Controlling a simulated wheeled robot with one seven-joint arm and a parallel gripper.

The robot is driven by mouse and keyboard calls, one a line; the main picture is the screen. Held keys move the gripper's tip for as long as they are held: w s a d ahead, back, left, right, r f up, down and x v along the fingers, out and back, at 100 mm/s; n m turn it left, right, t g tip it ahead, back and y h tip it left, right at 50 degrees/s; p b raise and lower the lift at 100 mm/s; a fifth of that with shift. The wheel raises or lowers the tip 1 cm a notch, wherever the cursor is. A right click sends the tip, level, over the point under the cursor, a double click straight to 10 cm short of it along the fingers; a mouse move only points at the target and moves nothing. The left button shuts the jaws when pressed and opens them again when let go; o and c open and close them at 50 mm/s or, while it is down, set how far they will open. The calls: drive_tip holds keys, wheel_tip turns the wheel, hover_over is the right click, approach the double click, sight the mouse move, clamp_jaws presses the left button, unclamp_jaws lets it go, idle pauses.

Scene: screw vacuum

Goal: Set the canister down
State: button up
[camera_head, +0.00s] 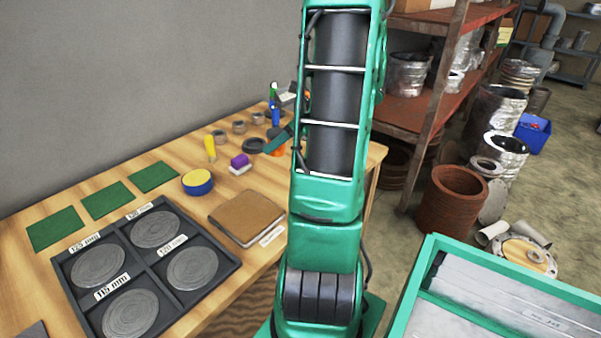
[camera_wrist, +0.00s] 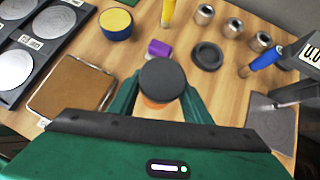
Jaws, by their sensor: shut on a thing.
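My gripper (camera_wrist: 160,92) is shut on a canister with a round black top (camera_wrist: 162,78) and an orange lower part. The green fingers hold it from the left and right in the wrist view. In the head view only a bit of the orange canister (camera_head: 278,151) shows beside my arm, with a green finger (camera_head: 277,141) near it over the far part of the wooden table (camera_head: 180,155). I cannot tell whether its base touches the table.
Near the canister are a purple-and-white block (camera_wrist: 159,48), a black ring (camera_wrist: 207,56), a blue-and-yellow tub (camera_wrist: 116,25) and several metal cylinders (camera_wrist: 233,28). A brown pad (camera_wrist: 72,87) lies left. At right are a blue-handled tool (camera_wrist: 262,61) and grey plate (camera_wrist: 272,122).

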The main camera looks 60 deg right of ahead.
drive_tip(key=s+d+f, duration=0.4)
drive_tip(key=d, duration=0.1)
drive_tip(key=s+d+f, duration=0.2)
drive_tip(key=shift+d, duration=0.3)
drive_tip(key=shift+s+f, duration=0.1)
drive_tip(key=shift+f, duration=1.9)
drive_tip(key=o, duration=1.1)
